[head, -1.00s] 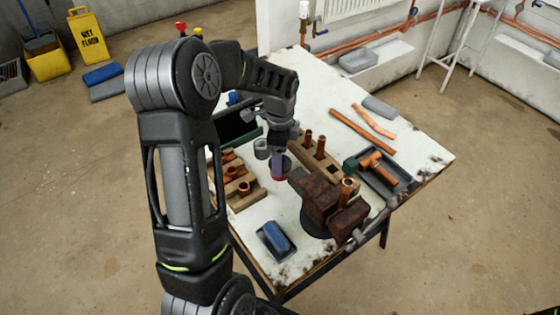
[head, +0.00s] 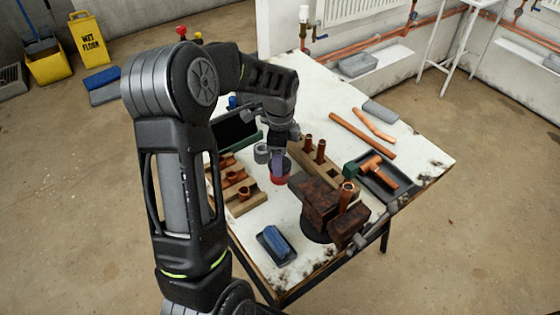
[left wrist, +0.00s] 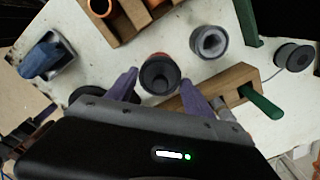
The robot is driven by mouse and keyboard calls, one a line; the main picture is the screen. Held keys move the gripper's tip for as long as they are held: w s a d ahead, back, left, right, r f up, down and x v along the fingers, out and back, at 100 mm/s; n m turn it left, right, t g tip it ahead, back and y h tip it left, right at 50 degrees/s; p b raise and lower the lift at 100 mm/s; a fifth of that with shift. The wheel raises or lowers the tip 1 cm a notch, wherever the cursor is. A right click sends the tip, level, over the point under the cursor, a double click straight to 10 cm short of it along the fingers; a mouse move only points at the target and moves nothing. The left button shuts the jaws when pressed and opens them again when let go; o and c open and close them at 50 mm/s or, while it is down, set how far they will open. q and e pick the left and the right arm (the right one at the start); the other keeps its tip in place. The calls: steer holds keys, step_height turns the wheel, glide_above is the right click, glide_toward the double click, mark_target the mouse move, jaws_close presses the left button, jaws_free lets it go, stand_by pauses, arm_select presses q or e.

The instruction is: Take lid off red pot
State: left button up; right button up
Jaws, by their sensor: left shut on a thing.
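A small red pot (head: 279,181) stands on the white worktop, and its red side shows just below my left gripper (head: 278,170). In the left wrist view its dark round lid (left wrist: 158,76) is seen from above, with a thin strip of red at its far edge. My left gripper (left wrist: 159,80) points down with its two purple fingers on either side of the lid, shut on it. Whether the lid is still seated on the pot or slightly raised, I cannot tell. My right gripper is in neither view.
A grey ring-shaped roll (left wrist: 209,42) stands close beside the pot. A wooden block with upright copper pipes (head: 320,152) and a rusty vise (head: 325,200) stand to the right. A wooden rack of copper fittings (head: 240,185) is to the left. A blue block in a tray (head: 276,242) lies in front.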

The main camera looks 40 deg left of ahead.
arm_select(q)
step_height(320, 180, up, 9)
steer(key=shift+f+b, duration=0.1)
steer(key=shift+b, duration=0.4)
stand_by(0.3)
